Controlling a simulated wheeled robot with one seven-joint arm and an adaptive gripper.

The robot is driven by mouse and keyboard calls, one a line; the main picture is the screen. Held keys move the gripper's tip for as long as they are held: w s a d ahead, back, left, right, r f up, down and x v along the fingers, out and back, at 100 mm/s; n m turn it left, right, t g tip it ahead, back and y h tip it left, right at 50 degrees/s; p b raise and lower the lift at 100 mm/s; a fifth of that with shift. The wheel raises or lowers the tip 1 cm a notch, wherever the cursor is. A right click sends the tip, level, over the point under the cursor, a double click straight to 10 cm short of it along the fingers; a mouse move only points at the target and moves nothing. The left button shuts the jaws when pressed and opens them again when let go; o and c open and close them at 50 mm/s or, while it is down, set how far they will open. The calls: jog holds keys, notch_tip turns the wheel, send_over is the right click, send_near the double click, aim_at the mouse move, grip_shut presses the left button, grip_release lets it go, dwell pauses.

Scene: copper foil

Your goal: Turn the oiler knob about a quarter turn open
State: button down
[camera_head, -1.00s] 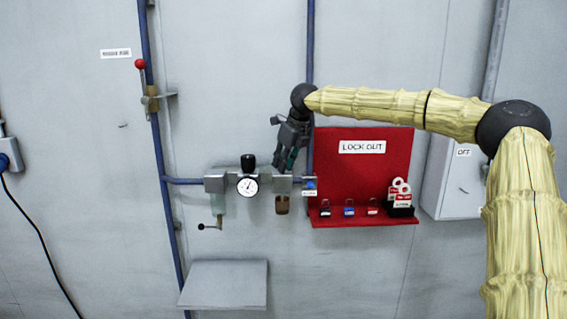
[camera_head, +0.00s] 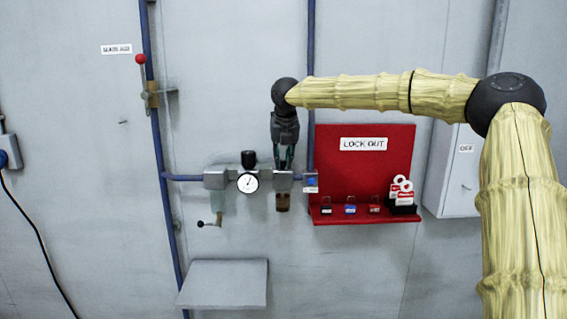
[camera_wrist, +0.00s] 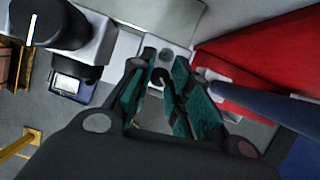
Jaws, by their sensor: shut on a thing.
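The oiler (camera_head: 283,202) is the right-hand unit on the air line, with an amber-brown bowl under a grey block. My gripper (camera_head: 284,167) points down from above onto the top of this block. In the wrist view, its teal-padded fingers (camera_wrist: 168,97) stand on either side of a small dark oiler knob (camera_wrist: 161,76) and are shut on it. The fingers partly cover the knob, and its turn angle cannot be read. In the head view the knob is hidden by the fingers.
Left of the oiler are a pressure gauge (camera_head: 248,183) and a black regulator knob (camera_head: 249,159). A red lockout board (camera_head: 365,160) with padlocks and tags stands close on the right. A blue pipe (camera_head: 310,60) runs vertically just right of my gripper. A grey shelf (camera_head: 224,284) sits below.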

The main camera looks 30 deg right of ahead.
jog(key=m+h+b, duration=0.1)
jog(key=m, duration=0.1)
jog(key=m+g+b, duration=0.1)
jog(key=m, duration=0.2)
jog(key=shift+w+a+m+h, duration=0.15)
jog(key=shift+m+h, duration=0.15)
jog(key=shift+h, duration=0.1)
jog(key=m+g, duration=0.1)
jog(key=m, duration=0.1)
jog(key=m+g+b, duration=0.1)
jog(key=m, duration=0.2)
jog(key=shift+w+h+b, duration=0.1)
jog(key=shift+h+b, duration=0.2)
jog(key=shift+h, duration=0.1)
jog(key=shift+m+g, duration=0.3)
jog(key=c, duration=1.3)
grip_release()
jog(key=shift+c, duration=0.2)
jog(key=v, duration=1.2)
